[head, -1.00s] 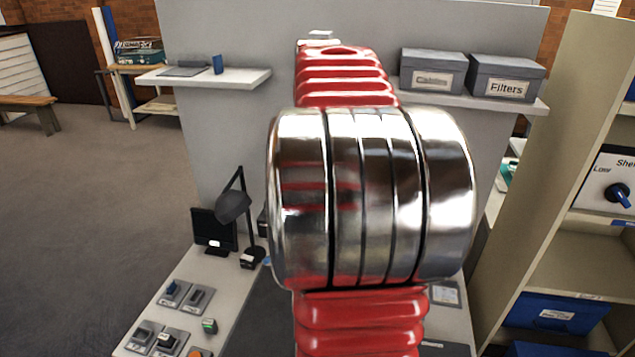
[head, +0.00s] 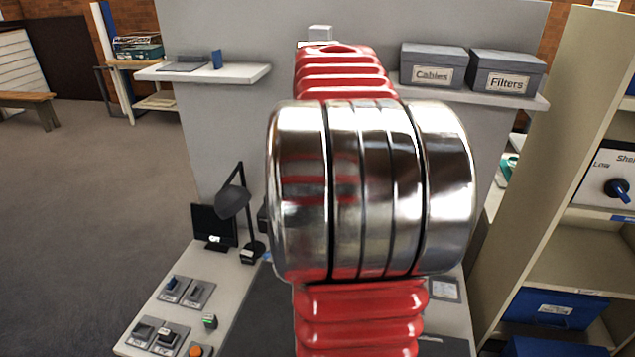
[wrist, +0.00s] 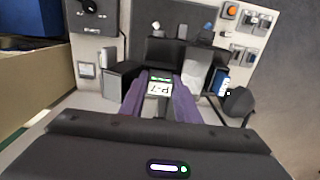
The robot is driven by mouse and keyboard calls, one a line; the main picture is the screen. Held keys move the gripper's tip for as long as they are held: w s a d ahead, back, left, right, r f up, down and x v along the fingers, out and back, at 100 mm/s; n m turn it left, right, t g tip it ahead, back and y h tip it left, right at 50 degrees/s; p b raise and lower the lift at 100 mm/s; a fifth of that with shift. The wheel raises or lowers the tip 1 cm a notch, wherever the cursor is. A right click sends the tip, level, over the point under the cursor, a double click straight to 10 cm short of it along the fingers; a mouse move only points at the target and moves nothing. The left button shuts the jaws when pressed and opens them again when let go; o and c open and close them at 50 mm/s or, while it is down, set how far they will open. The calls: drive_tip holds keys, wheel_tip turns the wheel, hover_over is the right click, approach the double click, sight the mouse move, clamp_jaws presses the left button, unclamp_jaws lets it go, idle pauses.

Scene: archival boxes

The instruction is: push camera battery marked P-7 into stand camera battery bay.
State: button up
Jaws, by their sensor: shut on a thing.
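In the wrist view, my gripper (wrist: 160,80) has two purple fingers shut on a battery with a white label reading P-7 (wrist: 158,88) and a green strip near its top edge. A dark blocky device (wrist: 170,53) lies just beyond the fingertips, perhaps the stand camera. I cannot make out its bay, or whether the battery touches it. In the head view, my red and chrome arm hides the gripper, the battery and the middle of the bench.
The bench (head: 200,262) holds a small monitor (head: 212,225), a black desk lamp (head: 233,203), several switch plates and an orange button (head: 200,351). Grey boxes marked Cables (head: 433,66) and Filters (head: 507,72) sit on a wall shelf. A tall shelf unit (head: 520,190) stands close on the right.

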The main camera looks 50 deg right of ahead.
drive_tip(key=shift+f, duration=0.45)
drive_tip(key=shift+f, duration=0.35)
idle(0.4)
drive_tip(key=o, duration=1.1)
drive_tip(key=shift+o, duration=0.2)
drive_tip(key=shift+s, duration=0.1)
drive_tip(key=shift+d, duration=0.1)
drive_tip(key=shift+r, duration=3.2)
drive_tip(key=shift+a, duration=0.2)
